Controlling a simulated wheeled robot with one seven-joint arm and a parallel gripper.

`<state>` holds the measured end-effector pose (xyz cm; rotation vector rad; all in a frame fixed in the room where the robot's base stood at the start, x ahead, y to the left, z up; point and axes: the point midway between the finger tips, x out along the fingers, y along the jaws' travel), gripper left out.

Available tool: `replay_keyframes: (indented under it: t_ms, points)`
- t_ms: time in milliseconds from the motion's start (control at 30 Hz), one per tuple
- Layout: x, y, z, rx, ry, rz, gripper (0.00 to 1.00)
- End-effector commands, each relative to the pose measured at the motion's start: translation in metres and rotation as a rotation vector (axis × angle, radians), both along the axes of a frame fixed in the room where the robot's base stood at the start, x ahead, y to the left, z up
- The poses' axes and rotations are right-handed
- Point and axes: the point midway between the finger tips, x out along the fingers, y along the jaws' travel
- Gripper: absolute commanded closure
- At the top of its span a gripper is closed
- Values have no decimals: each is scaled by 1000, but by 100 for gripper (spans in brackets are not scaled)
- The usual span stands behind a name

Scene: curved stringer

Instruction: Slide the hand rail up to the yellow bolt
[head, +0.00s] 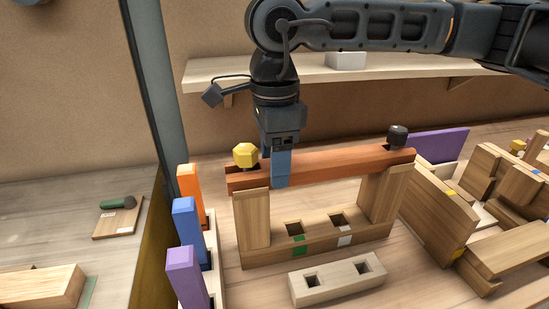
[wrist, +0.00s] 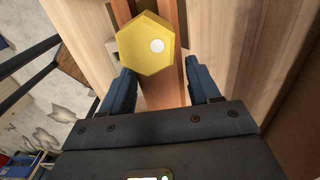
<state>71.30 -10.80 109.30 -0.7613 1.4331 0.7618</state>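The hand rail (head: 335,167) is a long reddish-brown bar lying across the tops of two wooden posts. The yellow bolt (head: 246,155) has a six-sided head and stands at the rail's left end; it also shows large in the wrist view (wrist: 143,45), over the rail (wrist: 165,92). My gripper (head: 281,175) points down at the rail, just right of the yellow bolt. In the wrist view its two blue fingers (wrist: 160,85) lie along both sides of the rail and appear to touch it. The far finger is hidden in the head view.
A black bolt (head: 397,135) stands near the rail's right end. Orange, blue and purple blocks (head: 184,270) stand at the left. A pale block with two square holes (head: 336,283) lies in front. Several wooden pieces (head: 490,190) crowd the right. A shelf (head: 300,70) runs behind.

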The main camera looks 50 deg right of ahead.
Motion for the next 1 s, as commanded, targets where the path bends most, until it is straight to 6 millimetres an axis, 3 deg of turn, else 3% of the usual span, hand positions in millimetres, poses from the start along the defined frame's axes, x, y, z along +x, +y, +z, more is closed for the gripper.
replay_keyframes:
  t_ms: [67, 533, 1000]
  points:
    - [0, 0, 0, 0, 0, 0, 47]
    - [0, 0, 0, 0, 0, 0, 91]
    - [4, 5, 0, 0, -1, 0, 91]
